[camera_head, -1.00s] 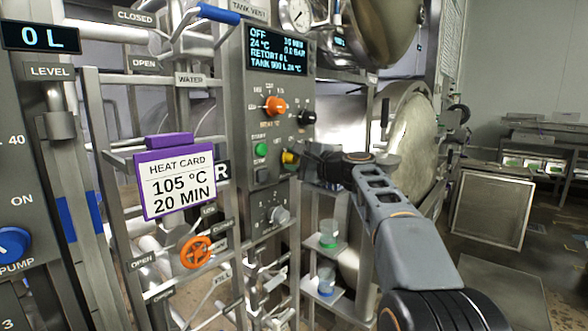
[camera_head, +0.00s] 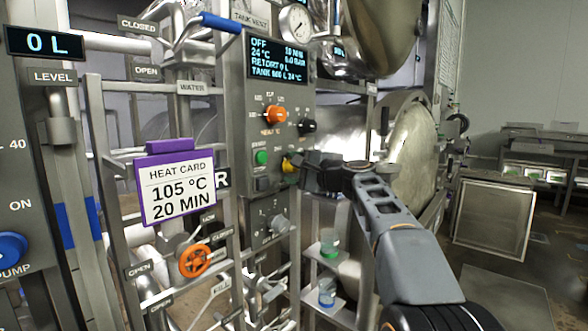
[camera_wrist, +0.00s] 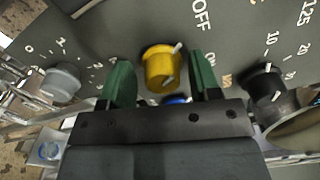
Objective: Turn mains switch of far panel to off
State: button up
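The far panel (camera_head: 239,120) is a grey upright box with a lit display. A yellow knob (camera_head: 288,165) sits low on its right side, beside a green button (camera_head: 261,157). In the wrist view the yellow knob (camera_wrist: 162,70) has a pale pointer bar and stands near the words OFF and ON. My gripper (camera_head: 297,163) is at the knob. In the wrist view my gripper (camera_wrist: 161,72) is open, with one green finger on each side of the knob and visible gaps. Whether the pointer is on ON or OFF is hard to tell.
An orange knob (camera_head: 275,114) and a black knob (camera_head: 307,126) sit above the yellow one. A grey knob (camera_head: 278,224) is below. A heat card (camera_head: 180,187) hangs on the pipe frame at left. Small shelves with beakers (camera_head: 329,243) stand below my arm.

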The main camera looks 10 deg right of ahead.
jog(key=b+v, duration=0.2)
jog(key=v, duration=1.1)
jog(key=shift+s+d, duration=0.25)
jog(key=shift+s, duration=0.1)
jog(key=s+f+n+g+h+p, duration=0.1)
jog(key=s+f+n+g+h, duration=0.15)
jog(key=f, duration=0.75)
jog(key=s+f+n+g+h+p, duration=0.1)
jog(key=f+g+h, duration=0.3)
jog(key=f, duration=0.5)
jog(key=shift+s+a+f+n+g+h+p, duration=0.75)
jog(key=shift+s+a+f+n+p, duration=0.8)
jog(key=shift+s, duration=1.2)
jog(key=shift+s+a+f+n+g+h+p, duration=0.7)
jog(key=shift+s+a+f+n+p, duration=0.4)
jog(key=shift+s+n, duration=1.25)
jog(key=shift+s+a+f+n+g+h+p, duration=0.7)
jog(key=shift+s+a+f+n+p, duration=0.7)
jog(key=shift+s, duration=1.75)
